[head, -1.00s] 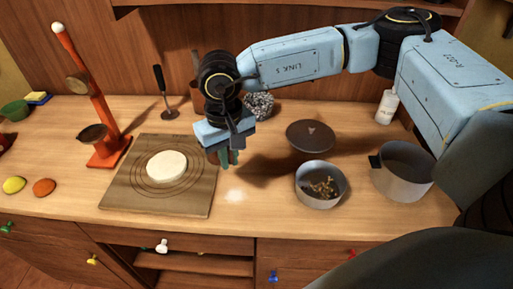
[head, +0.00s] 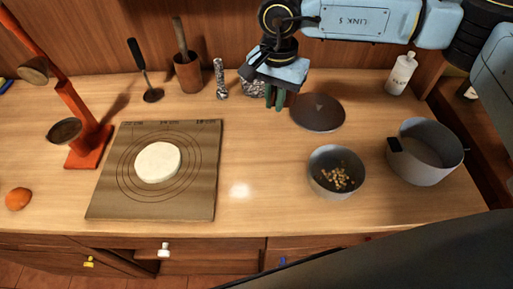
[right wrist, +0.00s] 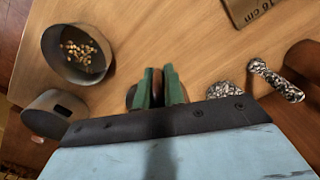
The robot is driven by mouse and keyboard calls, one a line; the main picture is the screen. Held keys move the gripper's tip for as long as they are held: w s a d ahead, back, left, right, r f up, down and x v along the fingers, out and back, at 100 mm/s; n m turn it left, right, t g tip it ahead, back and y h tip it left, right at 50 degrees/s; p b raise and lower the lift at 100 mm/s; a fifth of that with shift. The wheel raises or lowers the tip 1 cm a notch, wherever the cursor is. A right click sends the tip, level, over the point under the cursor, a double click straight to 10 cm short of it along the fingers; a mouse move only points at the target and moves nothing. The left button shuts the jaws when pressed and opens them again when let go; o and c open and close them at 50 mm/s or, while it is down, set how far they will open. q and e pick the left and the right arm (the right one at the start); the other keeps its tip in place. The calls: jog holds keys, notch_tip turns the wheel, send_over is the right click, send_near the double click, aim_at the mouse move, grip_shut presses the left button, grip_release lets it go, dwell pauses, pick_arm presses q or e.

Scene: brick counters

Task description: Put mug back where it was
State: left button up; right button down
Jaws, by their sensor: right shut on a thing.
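My right gripper (head: 275,98) is over the back of the counter, just left of the dark round lid (head: 317,111). In the right wrist view, its green fingers (right wrist: 158,88) are close together around a dark brown thing (right wrist: 131,97), which I take for the mug. Only slivers of the mug show beside the fingers; the gripper hides most of it. I cannot tell whether its base touches the counter. My left gripper is not in view.
Close behind the gripper are a crumpled silvery thing (right wrist: 222,90) and a speckled shaker (head: 221,79). A bowl of nuts (head: 337,172) and a grey pot (head: 425,152) stand right. A board with dough (head: 205,195) lies left. The counter between board and bowl is clear.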

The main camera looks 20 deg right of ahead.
jog(key=w+a+f+m+b, duration=0.1)
jog(key=w+a+f+m, duration=0.15)
jog(key=m, duration=1.05)
jog(key=w+a+f+m+b, duration=0.1)
jog(key=w+a+m, duration=0.2)
jog(key=m, duration=1)
notch_tip(320, 180, down, 9)
jog(key=shift+s+d+f, duration=0.1)
jog(key=shift+d+f, duration=0.05)
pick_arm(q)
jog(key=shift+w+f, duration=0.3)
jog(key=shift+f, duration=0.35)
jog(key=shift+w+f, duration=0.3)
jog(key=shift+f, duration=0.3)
pick_arm(e)
jog(key=shift+f+b, duration=0.15)
jog(key=shift+b, duration=0.2)
jog(key=c, duration=1.5)
grip_release()
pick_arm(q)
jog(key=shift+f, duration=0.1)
